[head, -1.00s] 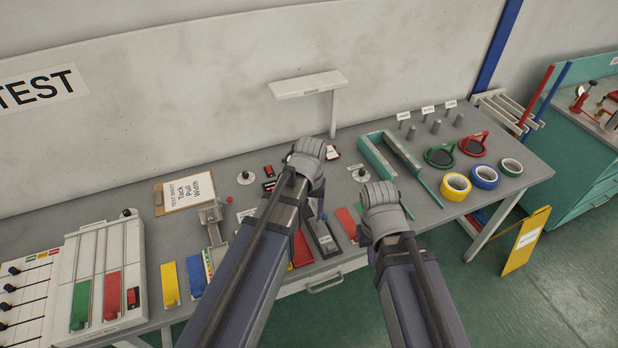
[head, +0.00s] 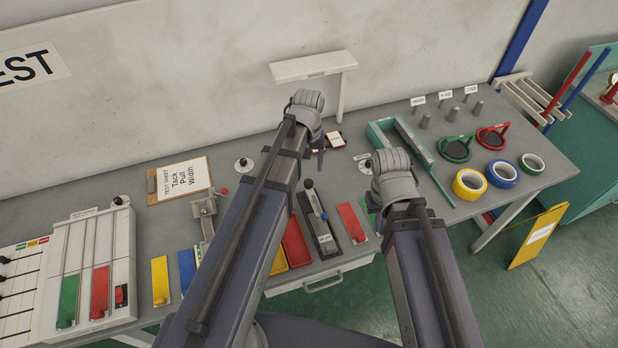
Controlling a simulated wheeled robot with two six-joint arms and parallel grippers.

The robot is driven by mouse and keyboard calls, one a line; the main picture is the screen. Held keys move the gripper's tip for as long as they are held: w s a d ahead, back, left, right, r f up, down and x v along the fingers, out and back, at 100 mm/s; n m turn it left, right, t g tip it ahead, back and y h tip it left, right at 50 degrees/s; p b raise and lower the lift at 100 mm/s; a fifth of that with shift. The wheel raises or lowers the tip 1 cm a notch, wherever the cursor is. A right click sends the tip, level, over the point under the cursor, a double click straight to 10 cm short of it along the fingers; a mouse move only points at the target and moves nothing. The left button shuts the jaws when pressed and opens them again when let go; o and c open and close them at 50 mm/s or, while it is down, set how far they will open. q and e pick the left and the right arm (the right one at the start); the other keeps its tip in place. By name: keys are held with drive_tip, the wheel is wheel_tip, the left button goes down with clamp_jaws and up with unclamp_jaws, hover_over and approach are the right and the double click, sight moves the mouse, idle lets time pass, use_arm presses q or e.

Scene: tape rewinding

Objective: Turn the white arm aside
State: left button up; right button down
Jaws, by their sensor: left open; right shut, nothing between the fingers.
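The white arm (head: 313,66) is a flat pale bar on an upright post at the back of the bench, standing out to the left of the post. My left gripper (head: 320,158) is in front of and below it, apart from it, with its fingers mostly hidden behind my own wrist. The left gripper is open, and nothing shows in it. My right gripper (head: 376,208) is lower and to the right, over the bench. Its fingers are largely hidden by my wrist; it is shut and empty.
A clipboard (head: 182,180) lies at the left. A teal frame (head: 418,152), green and red rings and yellow (head: 469,183), blue and green tape rolls are on the right. Red trays and a grey lever device (head: 322,228) lie between my arms. Bare bench shows around the clipboard.

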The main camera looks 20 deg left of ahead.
sight(309, 182)
use_arm(q)
drive_tip(key=shift+w+f+b, duration=0.15)
drive_tip(key=shift+f+b, duration=0.15)
drive_tip(key=shift+f, duration=0.25)
wheel_tip(309, 182, down, 7)
drive_tip(key=b, duration=0.6)
drive_tip(key=shift+r, duration=0.2)
clamp_jaws()
idle(0.6)
